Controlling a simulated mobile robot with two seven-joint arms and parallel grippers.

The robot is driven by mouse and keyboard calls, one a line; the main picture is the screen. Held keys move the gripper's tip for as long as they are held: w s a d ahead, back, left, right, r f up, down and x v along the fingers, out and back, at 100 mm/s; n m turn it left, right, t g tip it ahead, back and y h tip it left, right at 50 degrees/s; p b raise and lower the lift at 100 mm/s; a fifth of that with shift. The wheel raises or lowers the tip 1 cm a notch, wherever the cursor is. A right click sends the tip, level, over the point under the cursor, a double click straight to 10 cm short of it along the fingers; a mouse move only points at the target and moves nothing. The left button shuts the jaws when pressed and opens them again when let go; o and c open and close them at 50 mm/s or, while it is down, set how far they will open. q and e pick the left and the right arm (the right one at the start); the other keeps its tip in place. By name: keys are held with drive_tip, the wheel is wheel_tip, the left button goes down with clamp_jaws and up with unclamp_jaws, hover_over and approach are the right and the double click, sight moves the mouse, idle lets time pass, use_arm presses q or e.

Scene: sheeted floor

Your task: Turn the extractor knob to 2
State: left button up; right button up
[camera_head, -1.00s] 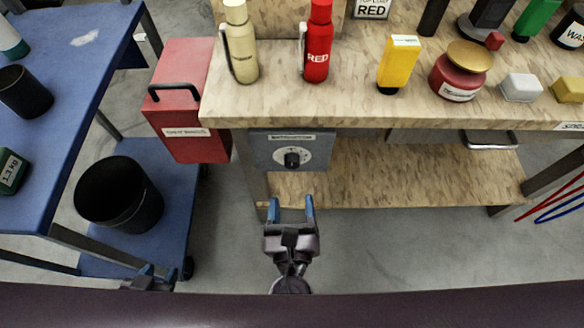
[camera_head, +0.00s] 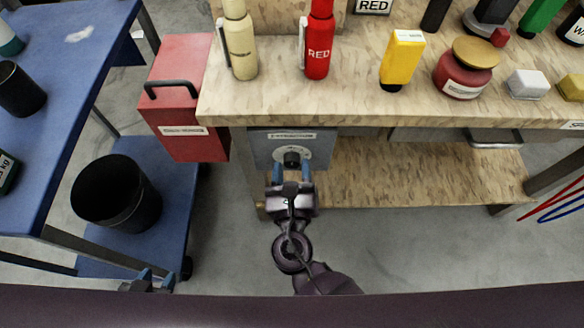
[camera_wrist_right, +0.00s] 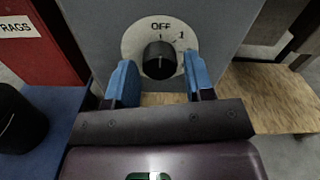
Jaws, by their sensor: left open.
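The extractor knob (camera_head: 292,159) is black and sits on a white round dial on a grey box (camera_head: 262,150) under the workbench. In the right wrist view the knob (camera_wrist_right: 159,62) is under the word OFF, with a 1 at upper right. Its pointer looks to be up, towards OFF. The 2 is not visible. My right gripper (camera_head: 292,172) is open in front of the knob, its blue fingers (camera_wrist_right: 160,75) to either side of it; I cannot tell whether they touch it. My left gripper (camera_head: 149,278) is open, low at the left, away from the box.
A red rags bin (camera_head: 183,110) hangs left of the grey box. A blue cart (camera_head: 75,130) with a black bucket (camera_head: 115,190) stands further left. Bottles and jars stand on the workbench (camera_head: 300,97) above. The floor (camera_head: 225,235) in front is clear.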

drive_tip(key=c, duration=0.6)
drive_tip(key=shift+c, duration=0.2)
